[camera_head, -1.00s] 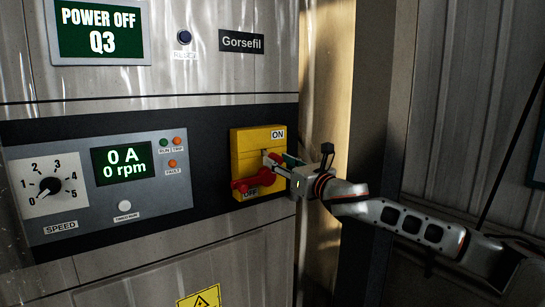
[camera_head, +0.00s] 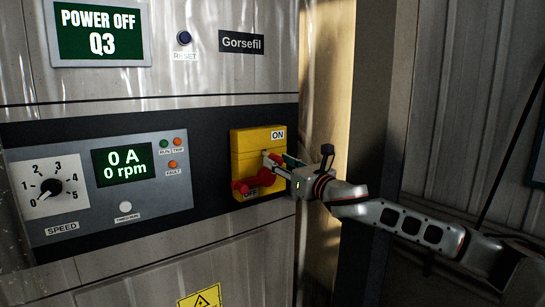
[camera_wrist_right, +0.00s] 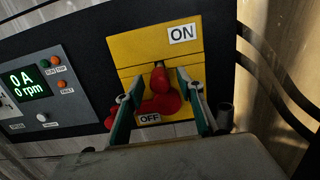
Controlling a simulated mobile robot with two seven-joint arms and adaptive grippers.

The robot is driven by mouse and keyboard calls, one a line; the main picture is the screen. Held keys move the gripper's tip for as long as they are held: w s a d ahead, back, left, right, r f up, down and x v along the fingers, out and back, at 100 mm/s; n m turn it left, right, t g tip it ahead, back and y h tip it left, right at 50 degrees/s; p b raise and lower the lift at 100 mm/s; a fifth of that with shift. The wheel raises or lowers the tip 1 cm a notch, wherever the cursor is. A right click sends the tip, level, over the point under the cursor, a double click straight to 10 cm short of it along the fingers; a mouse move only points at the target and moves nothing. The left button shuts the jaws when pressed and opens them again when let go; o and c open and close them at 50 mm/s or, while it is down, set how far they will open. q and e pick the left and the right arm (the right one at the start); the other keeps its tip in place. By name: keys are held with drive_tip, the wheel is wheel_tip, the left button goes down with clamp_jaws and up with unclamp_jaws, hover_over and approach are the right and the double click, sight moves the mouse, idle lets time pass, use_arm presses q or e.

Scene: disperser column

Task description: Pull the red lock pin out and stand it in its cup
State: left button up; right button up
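A yellow switch plate (camera_head: 245,145) marked ON at the top and OFF at the bottom is on the cabinet front. Red rounded parts (camera_head: 241,186) stand out from its lower half. In the right wrist view, a red stem and knob (camera_wrist_right: 160,101) show in front of the plate; I cannot tell which red part is the lock pin and which the handle. My right gripper (camera_head: 274,165) is at the plate with its fingers apart, one on each side of the red knob in the wrist view (camera_wrist_right: 154,86). Contact is unclear. I cannot identify the cup. My left gripper is out of view.
A dark cylinder (camera_wrist_right: 225,116) stands right of the fingers in the wrist view; I cannot tell what it is. A control panel (camera_head: 95,185) with a speed dial (camera_head: 48,187) and display lies to the left. A display above (camera_head: 102,32) reads POWER OFF Q3.

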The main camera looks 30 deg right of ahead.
idle(0.3)
clamp_jaws()
drive_tip(key=shift+s, duration=0.1)
drive_tip(key=shift+s+d+f+b, duration=0.15)
drive_tip(key=shift+s+b, duration=0.25)
drive_tip(key=shift+s, duration=0.8)
drive_tip(key=shift+s+f+b, duration=0.15)
drive_tip(key=shift+s+b, duration=0.6)
drive_tip(key=shift+s, duration=0.95)
